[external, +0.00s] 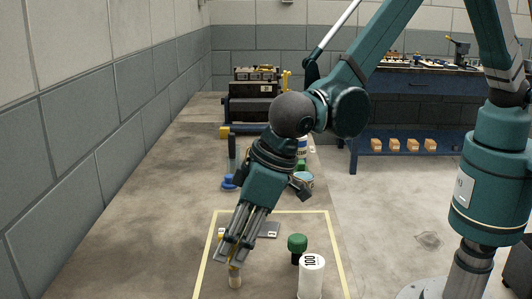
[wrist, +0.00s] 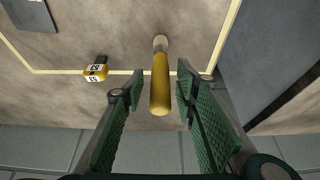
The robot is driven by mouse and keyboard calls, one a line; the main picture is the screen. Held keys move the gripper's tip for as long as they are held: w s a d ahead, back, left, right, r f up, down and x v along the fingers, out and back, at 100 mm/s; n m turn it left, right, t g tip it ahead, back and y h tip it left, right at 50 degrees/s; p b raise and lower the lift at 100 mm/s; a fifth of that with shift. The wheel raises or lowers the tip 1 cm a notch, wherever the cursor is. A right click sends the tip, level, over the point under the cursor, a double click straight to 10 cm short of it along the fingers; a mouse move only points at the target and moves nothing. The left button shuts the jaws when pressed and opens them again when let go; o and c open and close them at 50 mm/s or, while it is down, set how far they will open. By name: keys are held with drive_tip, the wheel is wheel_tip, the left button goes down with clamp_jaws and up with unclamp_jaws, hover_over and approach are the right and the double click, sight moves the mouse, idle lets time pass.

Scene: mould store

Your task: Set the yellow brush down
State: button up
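The yellow brush (wrist: 160,85) shows in the wrist view between my fingers, its handle towards me and its pale end at the surface. In the external view its lower part (external: 235,279) shows below my fingertips and looks upright; the rest is hidden by the fingers. My gripper (external: 234,252) points down over the near left part of the taped area. In the wrist view its green-padded fingers (wrist: 160,88) stand apart on either side of the handle, with a visible gap on each side. It is open around the brush.
A yellow tape outline (external: 332,243) marks the area. A small yellow numbered block (wrist: 95,72) and a grey plate (external: 268,230) lie close by. A wall (external: 60,150) runs along the left.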

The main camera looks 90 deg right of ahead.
drive_tip(key=shift+r, duration=0.2)
drive_tip(key=p+v, duration=0.1)
drive_tip(key=v, duration=1.1)
drive_tip(key=shift+p, duration=0.35)
idle(0.4)
drive_tip(key=s+d+r, duration=0.5)
drive_tip(key=d+r, duration=0.1)
drive_tip(key=d, duration=0.3)
drive_tip(key=s+d+r+t, duration=0.1)
drive_tip(key=s+d+r, duration=0.5)
drive_tip(key=d, duration=0.4)
drive_tip(key=s+d+r, duration=0.3)
drive_tip(key=d+r, duration=0.4)
drive_tip(key=d, duration=0.2)
drive_tip(key=s+d+t, duration=0.1)
drive_tip(key=s+d, duration=0.8)
drive_tip(key=s, duration=0.5)
drive_tip(key=s+d, duration=1)
drive_tip(key=s, duration=0.3)
drive_tip(key=shift+s+d+f+t, duration=0.25)
drive_tip(key=shift+s+f+t, duration=0.05)
drive_tip(key=shift+s+t, duration=0.1)
